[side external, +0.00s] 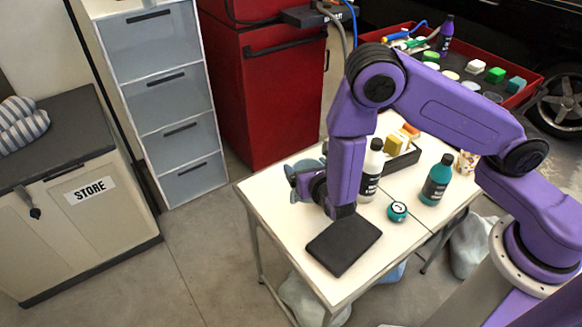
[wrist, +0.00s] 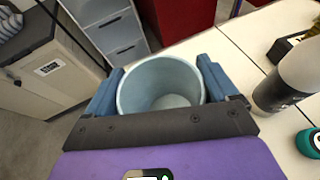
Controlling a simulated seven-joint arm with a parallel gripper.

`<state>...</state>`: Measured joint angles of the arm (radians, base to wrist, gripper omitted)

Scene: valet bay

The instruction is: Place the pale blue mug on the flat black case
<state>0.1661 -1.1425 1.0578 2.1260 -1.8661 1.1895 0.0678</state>
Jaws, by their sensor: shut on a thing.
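The pale blue mug (wrist: 161,86) is between my gripper's two blue fingers in the wrist view, with its open top facing the camera and its inside looking empty. In the side external view the mug (side external: 307,167) is mostly hidden behind my gripper (side external: 300,183), at the table's far left part. My gripper is shut on the mug. I cannot tell whether the mug touches the table. The flat black case (side external: 344,244) lies on the white table near its front left edge, with nothing on it. The case is out of the wrist view.
A white bottle with a black label (side external: 371,170), a teal bottle (side external: 436,181) and a round teal item (side external: 397,211) stand right of my gripper. A dark tray (side external: 402,161) with blocks and a patterned cup (side external: 467,162) are farther back. Bare table (side external: 270,209) lies left of the case.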

